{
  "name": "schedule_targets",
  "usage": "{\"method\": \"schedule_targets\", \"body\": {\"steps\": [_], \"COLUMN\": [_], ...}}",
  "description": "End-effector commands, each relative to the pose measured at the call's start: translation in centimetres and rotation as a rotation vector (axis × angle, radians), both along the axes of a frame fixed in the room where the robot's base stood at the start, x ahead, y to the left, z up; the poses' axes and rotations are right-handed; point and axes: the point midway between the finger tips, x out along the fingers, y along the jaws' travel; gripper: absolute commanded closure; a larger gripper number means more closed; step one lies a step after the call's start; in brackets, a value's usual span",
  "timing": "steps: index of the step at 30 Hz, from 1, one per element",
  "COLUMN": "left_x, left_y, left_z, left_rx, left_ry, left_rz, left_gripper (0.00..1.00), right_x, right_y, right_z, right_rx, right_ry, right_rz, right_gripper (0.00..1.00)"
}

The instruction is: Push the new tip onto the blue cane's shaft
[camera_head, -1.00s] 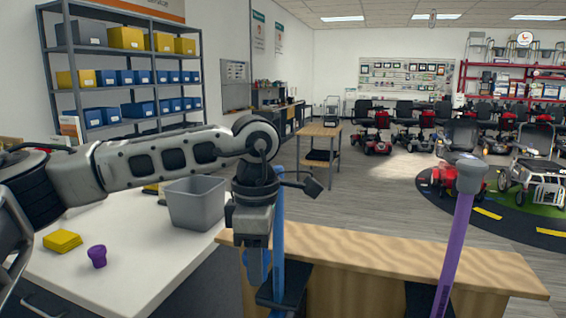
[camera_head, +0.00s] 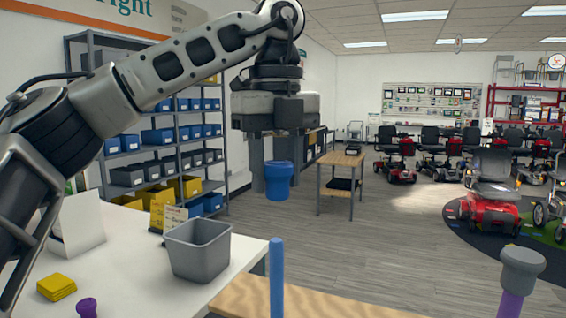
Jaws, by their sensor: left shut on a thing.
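My left gripper (camera_head: 277,166) points down and is shut on the blue tip (camera_head: 279,184), a short cup shape with a wider rim at its top. It holds the tip in the air above the blue cane's shaft (camera_head: 277,278). The shaft stands upright with its bare end up, and a clear gap shows between that end and the tip. The lower part of the shaft is out of the picture. My right gripper is not in view.
A purple cane (camera_head: 510,304) with a grey tip (camera_head: 523,264) stands at the right by the wooden bench (camera_head: 330,304). A grey bin (camera_head: 198,249), yellow pads (camera_head: 56,287) and a purple tip (camera_head: 87,306) are on the white table (camera_head: 140,290). Open floor lies beyond.

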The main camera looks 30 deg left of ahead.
Motion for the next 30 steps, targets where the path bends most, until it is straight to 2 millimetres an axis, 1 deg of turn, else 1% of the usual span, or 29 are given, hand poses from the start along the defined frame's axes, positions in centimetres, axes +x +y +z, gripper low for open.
{"method": "schedule_targets", "body": {"steps": [12, 18, 23, 30], "left_x": [0.0, 0.0, 0.0, 0.0], "left_y": [0.0, 0.0, 0.0, 0.0], "left_z": [-3.5, -4.9, -5.3, -5.4], "left_rx": [0.0, 0.0, 0.0, 0.001], "left_ry": [0.004, 0.002, 0.0, -0.001], "left_rz": [0.001, 0.0, 0.001, 0.001], "left_gripper": [0.82, 0.82, 0.82, 0.82], "right_x": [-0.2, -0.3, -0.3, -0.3], "right_y": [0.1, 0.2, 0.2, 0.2], "right_z": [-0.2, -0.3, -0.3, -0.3], "right_rx": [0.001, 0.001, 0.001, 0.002], "right_ry": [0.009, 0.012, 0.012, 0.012], "right_rz": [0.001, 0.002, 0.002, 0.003], "right_gripper": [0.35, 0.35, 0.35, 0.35]}}
